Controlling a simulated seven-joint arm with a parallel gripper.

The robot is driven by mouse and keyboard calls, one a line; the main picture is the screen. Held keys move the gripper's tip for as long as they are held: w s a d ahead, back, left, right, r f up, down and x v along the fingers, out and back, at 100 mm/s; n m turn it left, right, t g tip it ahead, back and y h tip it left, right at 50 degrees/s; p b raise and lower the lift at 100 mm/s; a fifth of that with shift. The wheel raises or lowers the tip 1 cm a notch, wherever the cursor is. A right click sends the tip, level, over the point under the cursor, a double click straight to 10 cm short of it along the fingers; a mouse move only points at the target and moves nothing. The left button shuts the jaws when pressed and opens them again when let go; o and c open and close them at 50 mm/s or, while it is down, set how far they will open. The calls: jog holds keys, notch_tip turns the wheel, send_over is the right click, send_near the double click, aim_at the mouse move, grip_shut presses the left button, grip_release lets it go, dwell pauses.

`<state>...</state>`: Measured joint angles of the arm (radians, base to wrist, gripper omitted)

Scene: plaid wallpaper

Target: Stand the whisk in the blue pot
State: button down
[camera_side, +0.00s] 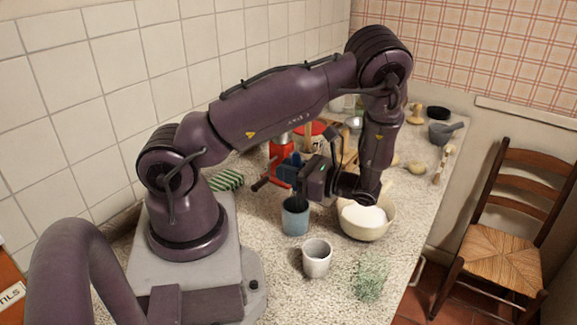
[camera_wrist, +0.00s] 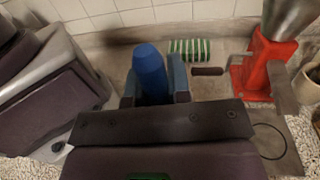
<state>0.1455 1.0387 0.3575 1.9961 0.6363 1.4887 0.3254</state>
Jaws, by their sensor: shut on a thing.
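The blue pot (camera_side: 295,221) stands upright on the speckled counter, in front of the red device in the side view. My gripper (camera_side: 291,172) is directly above it, pointing sideways, with its fingers closed on the whisk. The whisk's thick blue handle (camera_wrist: 150,72) shows between the two fingers (camera_wrist: 155,85) in the wrist view. In the side view, the whisk's dark lower part hangs down to the pot's mouth; how deep it sits inside is hard to tell. The pot is hidden in the wrist view.
A red device (camera_side: 281,158) stands close behind my gripper. A cream bowl of white powder (camera_side: 372,226) is right of the pot. A white cup (camera_side: 317,259) and a green herb bunch (camera_side: 370,277) are in front. A green-striped cloth (camera_side: 228,180) lies behind left.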

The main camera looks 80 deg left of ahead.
jog(key=c, duration=1)
grip_release()
jog(key=shift+w, duration=0.1)
jog(key=v, duration=1.3)
